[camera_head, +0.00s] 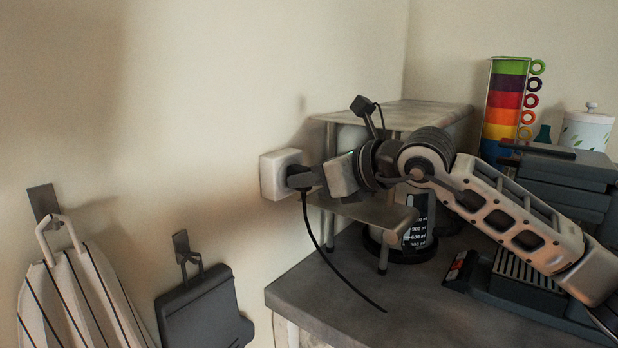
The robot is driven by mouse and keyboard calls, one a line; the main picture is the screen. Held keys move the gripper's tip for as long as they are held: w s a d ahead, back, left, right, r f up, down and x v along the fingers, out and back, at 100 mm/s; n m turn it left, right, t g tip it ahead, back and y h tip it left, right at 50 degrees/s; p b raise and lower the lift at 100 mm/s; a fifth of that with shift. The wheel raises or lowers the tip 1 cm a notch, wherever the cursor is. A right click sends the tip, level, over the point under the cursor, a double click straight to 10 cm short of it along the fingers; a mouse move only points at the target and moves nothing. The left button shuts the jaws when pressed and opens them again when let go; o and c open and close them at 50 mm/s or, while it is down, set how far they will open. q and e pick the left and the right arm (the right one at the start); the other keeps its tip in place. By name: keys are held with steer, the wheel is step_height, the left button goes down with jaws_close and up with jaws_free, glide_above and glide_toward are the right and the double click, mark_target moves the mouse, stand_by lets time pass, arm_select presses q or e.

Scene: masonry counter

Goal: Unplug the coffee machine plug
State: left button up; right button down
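A white wall socket (278,174) is on the left wall, just above the counter's left edge. A black plug (303,178) sits at the front of the socket, with a black cable (336,268) hanging from it down to the counter. My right gripper (316,176) reaches in from the right and its tip is at the plug. The fingers are partly hidden, so I cannot tell whether they are closed on it. The coffee machine (556,185) stands at the right of the counter. My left gripper is not in view.
Stacked colored cups (506,100) and a white canister (585,130) are at the back right. A striped towel (80,295) and a dark board (203,310) hang on the left wall.

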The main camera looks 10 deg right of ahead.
steer(key=c, duration=1.8)
jaws_free()
jaws_close()
steer(key=shift+s+d+f, duration=0.1)
steer(key=shift+s, duration=0.05)
steer(key=shift+s+d+b, duration=0.3)
steer(key=shift+s+b, duration=0.1)
steer(key=shift+s+d, duration=0.2)
steer(key=shift+s, duration=0.05)
steer(key=shift+s+d+b, duration=0.15)
steer(key=shift+s+b, duration=0.05)
steer(key=shift+b, duration=0.15)
steer(key=shift+s+d+b, duration=0.7)
steer(key=shift+s+d, duration=0.2)
steer(key=shift+s, duration=0.25)
